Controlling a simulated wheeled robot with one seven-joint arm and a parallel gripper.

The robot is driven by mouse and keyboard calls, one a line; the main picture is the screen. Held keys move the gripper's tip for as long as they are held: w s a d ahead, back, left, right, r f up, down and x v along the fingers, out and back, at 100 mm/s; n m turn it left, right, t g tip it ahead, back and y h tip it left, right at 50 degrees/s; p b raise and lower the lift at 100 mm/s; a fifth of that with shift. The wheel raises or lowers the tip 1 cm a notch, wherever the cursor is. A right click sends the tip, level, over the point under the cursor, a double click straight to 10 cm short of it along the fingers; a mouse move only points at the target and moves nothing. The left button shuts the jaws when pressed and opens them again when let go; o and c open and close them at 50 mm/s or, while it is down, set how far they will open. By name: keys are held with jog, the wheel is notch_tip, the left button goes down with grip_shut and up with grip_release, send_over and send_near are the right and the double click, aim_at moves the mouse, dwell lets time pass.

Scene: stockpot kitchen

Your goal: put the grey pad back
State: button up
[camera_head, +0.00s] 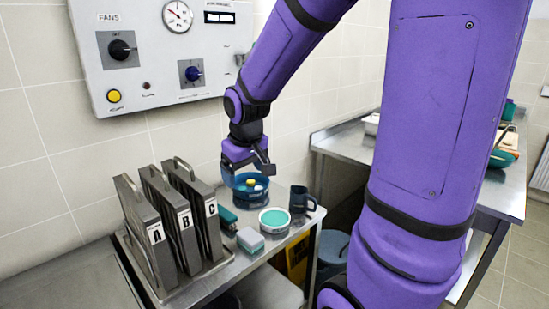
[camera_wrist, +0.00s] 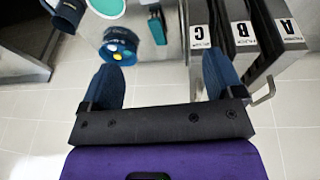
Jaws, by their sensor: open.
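A small block-like pad, grey on top with teal on its side (camera_head: 250,240), lies on the front part of the steel table, right of the lettered rack. My gripper (camera_head: 250,168) is open above the blue bowl (camera_head: 250,190) at the back of that table, away from the pad. In the wrist view my gripper's two blue fingers (camera_wrist: 160,75) are spread, with nothing between them. The bowl also shows in the wrist view (camera_wrist: 120,45), holding small yellow and white items. I cannot make out the pad in the wrist view.
Metal panels marked A, B and C stand in a rack (camera_head: 216,268) at the left. A teal-topped round tin (camera_head: 274,219), a dark mug (camera_head: 303,200) and a teal object (camera_head: 227,216) crowd the table. A control panel (camera_head: 165,50) hangs on the wall behind.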

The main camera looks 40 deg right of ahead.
jog(key=s+a+r+t, duration=0.1)
jog(key=s+a+r, duration=0.2)
jog(key=s, duration=0.6)
jog(key=s+a+r+t+y, duration=0.1)
jog(key=s+a+r, duration=0.2)
jog(key=s+r, duration=0.5)
jog(key=shift+s+a+r, duration=0.15)
jog(key=shift+s+a, duration=0.1)
jog(key=shift+s, duration=0.15)
